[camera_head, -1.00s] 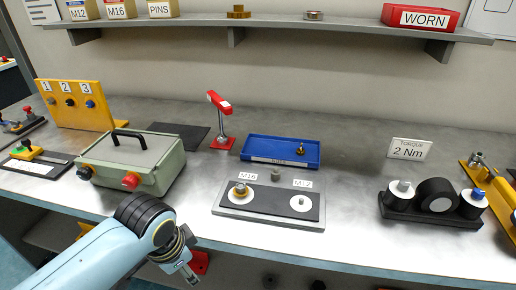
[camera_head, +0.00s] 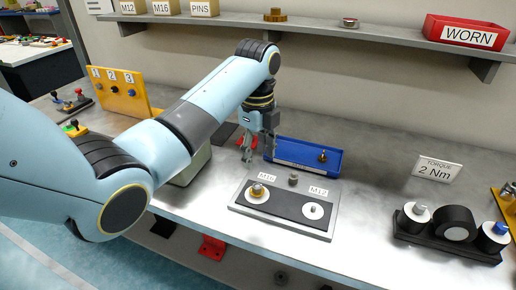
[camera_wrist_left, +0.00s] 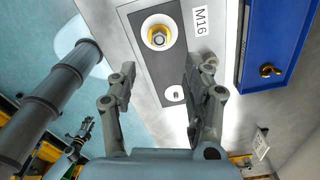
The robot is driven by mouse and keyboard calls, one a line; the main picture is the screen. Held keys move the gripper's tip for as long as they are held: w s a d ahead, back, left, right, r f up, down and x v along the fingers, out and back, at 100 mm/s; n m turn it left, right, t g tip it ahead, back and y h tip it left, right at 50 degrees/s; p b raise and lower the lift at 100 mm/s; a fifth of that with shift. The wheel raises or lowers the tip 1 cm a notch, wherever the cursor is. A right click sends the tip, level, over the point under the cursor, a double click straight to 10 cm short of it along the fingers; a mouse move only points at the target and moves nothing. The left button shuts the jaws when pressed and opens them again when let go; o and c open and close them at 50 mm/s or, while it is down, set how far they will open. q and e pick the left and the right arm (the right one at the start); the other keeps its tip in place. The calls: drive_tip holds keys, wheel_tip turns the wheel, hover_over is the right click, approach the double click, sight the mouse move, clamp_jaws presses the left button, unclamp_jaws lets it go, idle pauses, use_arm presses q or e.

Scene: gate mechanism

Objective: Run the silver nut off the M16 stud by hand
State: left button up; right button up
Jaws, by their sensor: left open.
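The silver nut (camera_wrist_left: 158,38) sits on the M16 stud, over a brass-coloured ring on a white disc, in the left wrist view. In the head view the M16 stud stack (camera_head: 257,191) is at the left end of the grey stud plate (camera_head: 240,208). The M12 stud (camera_head: 313,211) stands at its right end. My left gripper (camera_head: 259,150) is open and empty, pointing down above and behind the plate's M16 end. Its spread fingers also show in the left wrist view (camera_wrist_left: 158,82), apart from the nut.
A blue tray (camera_head: 330,171) with a small brass part lies just right of my left gripper. My left arm hides most of the green case (camera_head: 197,168). A black holder (camera_head: 450,245) stands at right; bench between is clear.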

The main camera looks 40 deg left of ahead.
sight(257, 186)
use_arm(q)
wheel_tip(257, 186, down, 10)
drive_tip(key=shift+s+r, duration=0.1)
idle(0.4)
